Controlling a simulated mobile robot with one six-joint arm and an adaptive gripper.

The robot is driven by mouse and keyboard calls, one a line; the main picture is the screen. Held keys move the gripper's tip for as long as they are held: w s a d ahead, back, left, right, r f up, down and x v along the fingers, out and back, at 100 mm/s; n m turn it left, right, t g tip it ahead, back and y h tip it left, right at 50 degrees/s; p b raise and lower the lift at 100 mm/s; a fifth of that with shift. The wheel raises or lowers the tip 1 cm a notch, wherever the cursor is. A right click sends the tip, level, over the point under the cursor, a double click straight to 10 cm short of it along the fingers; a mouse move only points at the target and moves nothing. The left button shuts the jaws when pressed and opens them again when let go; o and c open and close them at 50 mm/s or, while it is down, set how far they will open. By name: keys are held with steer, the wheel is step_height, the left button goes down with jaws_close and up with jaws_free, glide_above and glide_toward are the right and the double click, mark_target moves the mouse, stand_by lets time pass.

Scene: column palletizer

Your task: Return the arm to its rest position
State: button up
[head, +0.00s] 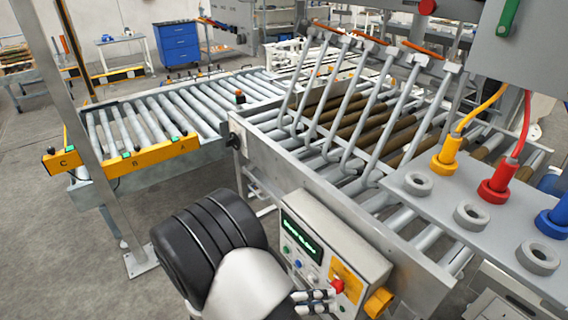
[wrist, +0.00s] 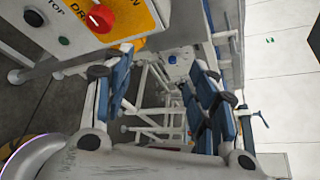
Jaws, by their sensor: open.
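My gripper (head: 316,301) is at the bottom of the head view, just in front of the lower edge of a control box (head: 312,240). One fingertip appears close to the red button (head: 337,286); I cannot tell if it touches. In the wrist view my gripper (wrist: 165,92) has its two blue-padded fingers spread apart, with nothing between them. The red button (wrist: 101,18) shows at the top left there, to the side of the fingers. My white and black arm bends behind the gripper.
A roller conveyor (head: 160,115) with a yellow labelled rail (head: 125,160) runs at the left. A metal gate frame (head: 350,110) stands over brown rollers. Grey floor (head: 50,240) is clear at the lower left.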

steer(key=s+d+r+m+y, duration=0.2)
steer(key=s+r+m+y, duration=0.2)
steer(key=r+m, duration=0.3)
steer(key=s+d+r+m+t+y, duration=0.1)
steer(key=s+r+m+y, duration=0.4)
steer(key=m, duration=0.9)
steer(key=s+d+r+m+y, duration=0.3)
steer(key=s+r+m+y, duration=0.1)
steer(key=r+m, duration=0.6)
steer(key=shift+s+d+m+t+y, duration=0.2)
steer(key=shift+m+t+y, duration=0.2)
steer(key=shift+m+y, duration=0.25)
steer(key=shift+c, duration=0.4)
